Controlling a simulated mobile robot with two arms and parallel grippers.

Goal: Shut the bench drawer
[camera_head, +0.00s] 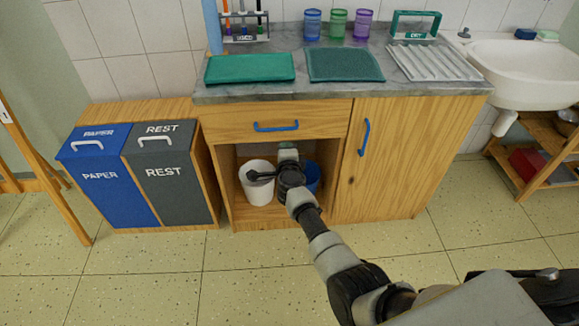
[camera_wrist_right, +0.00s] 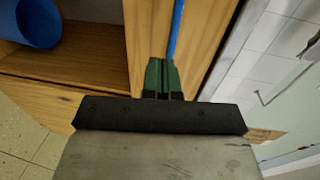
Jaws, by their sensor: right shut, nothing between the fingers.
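The bench drawer (camera_head: 226,124) has a wooden front and a blue bar handle (camera_head: 276,127). It sits under the worktop, above an open compartment. Its front looks flush or nearly flush with the bench; I cannot tell if a small gap remains. My right gripper (camera_head: 288,149) is shut and empty, at the lower edge of the drawer front, below the handle. In the right wrist view the green fingers of my right gripper (camera_wrist_right: 162,66) are together against the wood, in line with the blue handle (camera_wrist_right: 177,28); contact is unclear. My left gripper is out of view.
A white bin (camera_head: 257,188) and a blue bin (camera_head: 313,178) stand in the compartment. A cupboard door (camera_head: 395,165) with a blue handle is right of it. Blue and grey waste bins (camera_head: 170,180) stand left. The tiled floor in front is mostly clear.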

